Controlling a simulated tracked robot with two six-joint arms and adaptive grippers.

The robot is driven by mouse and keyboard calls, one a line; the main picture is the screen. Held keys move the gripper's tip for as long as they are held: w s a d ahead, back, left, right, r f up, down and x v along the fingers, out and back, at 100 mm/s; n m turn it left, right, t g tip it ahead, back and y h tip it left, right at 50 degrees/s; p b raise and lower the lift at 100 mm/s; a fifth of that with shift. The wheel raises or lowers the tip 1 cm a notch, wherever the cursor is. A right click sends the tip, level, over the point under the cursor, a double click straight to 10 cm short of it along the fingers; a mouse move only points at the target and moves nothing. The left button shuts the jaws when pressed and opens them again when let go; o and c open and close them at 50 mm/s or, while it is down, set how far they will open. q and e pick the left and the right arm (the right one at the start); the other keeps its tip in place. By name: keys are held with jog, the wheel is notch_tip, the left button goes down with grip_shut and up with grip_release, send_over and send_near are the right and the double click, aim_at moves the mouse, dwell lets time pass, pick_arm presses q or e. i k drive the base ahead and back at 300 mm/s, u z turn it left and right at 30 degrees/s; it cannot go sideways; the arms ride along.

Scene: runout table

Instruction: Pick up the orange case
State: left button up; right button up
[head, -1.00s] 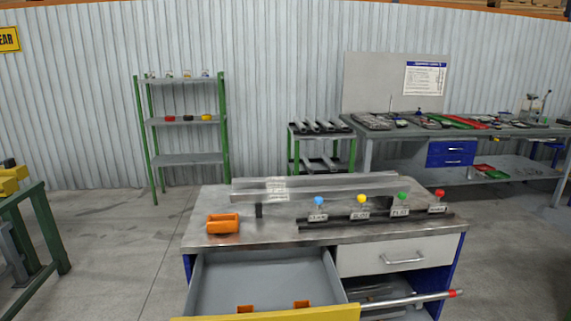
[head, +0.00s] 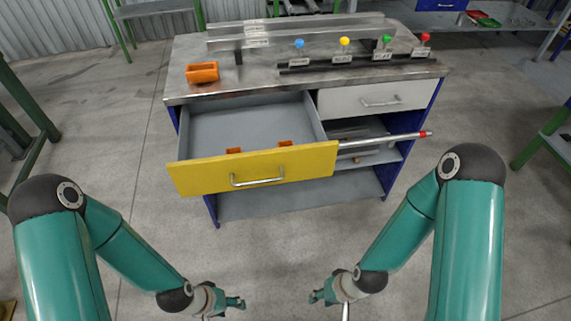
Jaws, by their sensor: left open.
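The orange case (head: 202,73) sits on the metal table top (head: 185,50), at its left front, as a small box with a hollow top. My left gripper (head: 236,302) is low at the bottom of the head view, open and empty, well below and nearer than the case. My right gripper (head: 316,297) is also low, to the right of the left one, far from the case. Its fingers are too small to read. Nothing hides the case.
A yellow-fronted drawer (head: 253,168) stands pulled out below the case, with two small orange pieces (head: 285,143) inside. A rod with a red tip (head: 385,140) sticks out at right. Colored knobs stand on a dark rail (head: 355,61). Floor before the table is clear.

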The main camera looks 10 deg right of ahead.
aim_at(205, 73)
jog(key=u, duration=0.75)
jog(key=k, duration=0.8)
jog(key=u, duration=0.7)
jog(key=k, duration=0.5)
jog(key=u, duration=0.8)
jog(key=i, duration=1.35)
jog(key=z, duration=0.45)
jog(key=i, duration=1.25)
jog(key=z, duration=1.15)
jog(key=i, duration=0.8)
jog(key=z, duration=0.5)
jog(key=k, duration=0.25)
jog(key=z, duration=0.1)
